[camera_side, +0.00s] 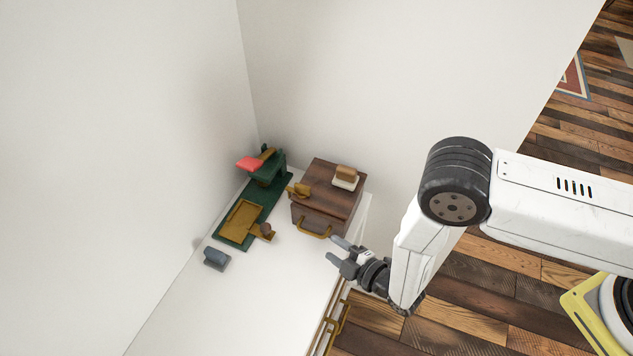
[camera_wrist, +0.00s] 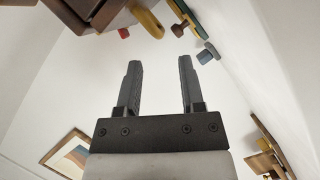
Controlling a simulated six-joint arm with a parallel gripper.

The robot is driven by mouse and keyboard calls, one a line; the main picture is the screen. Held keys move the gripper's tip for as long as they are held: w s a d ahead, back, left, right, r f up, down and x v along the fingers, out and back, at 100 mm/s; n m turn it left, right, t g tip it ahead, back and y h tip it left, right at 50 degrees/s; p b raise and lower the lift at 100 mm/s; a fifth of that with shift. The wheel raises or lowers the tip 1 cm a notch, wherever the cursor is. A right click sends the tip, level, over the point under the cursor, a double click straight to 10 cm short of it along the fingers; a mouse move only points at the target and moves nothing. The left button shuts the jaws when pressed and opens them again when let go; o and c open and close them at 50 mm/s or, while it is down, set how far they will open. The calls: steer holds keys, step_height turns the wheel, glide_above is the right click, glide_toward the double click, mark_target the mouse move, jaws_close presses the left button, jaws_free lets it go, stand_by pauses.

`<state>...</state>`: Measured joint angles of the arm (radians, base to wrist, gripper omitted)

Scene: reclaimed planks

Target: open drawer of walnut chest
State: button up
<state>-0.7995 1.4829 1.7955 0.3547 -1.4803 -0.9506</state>
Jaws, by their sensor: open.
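The walnut chest (camera_side: 337,201) stands on a white surface against the back wall in the side view. Its drawer front (camera_side: 312,219) looks flush with the body, and a brass handle (camera_side: 314,233) sticks out from it. My gripper (camera_side: 332,249) is open and empty, just in front of and to the right of the handle, apart from it. In the wrist view, my gripper's two fingers (camera_wrist: 159,65) are spread with nothing between them. Part of the chest (camera_wrist: 85,10) shows at the upper left there, with a yellow piece, probably the handle (camera_wrist: 149,23), beyond the fingertips.
The white surface (camera_side: 250,300) is clear in front.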

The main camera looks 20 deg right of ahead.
mark_target(316, 236)
steer(key=shift+w, duration=0.1)
steer(key=shift+x, duration=3.85)
jaws_close()
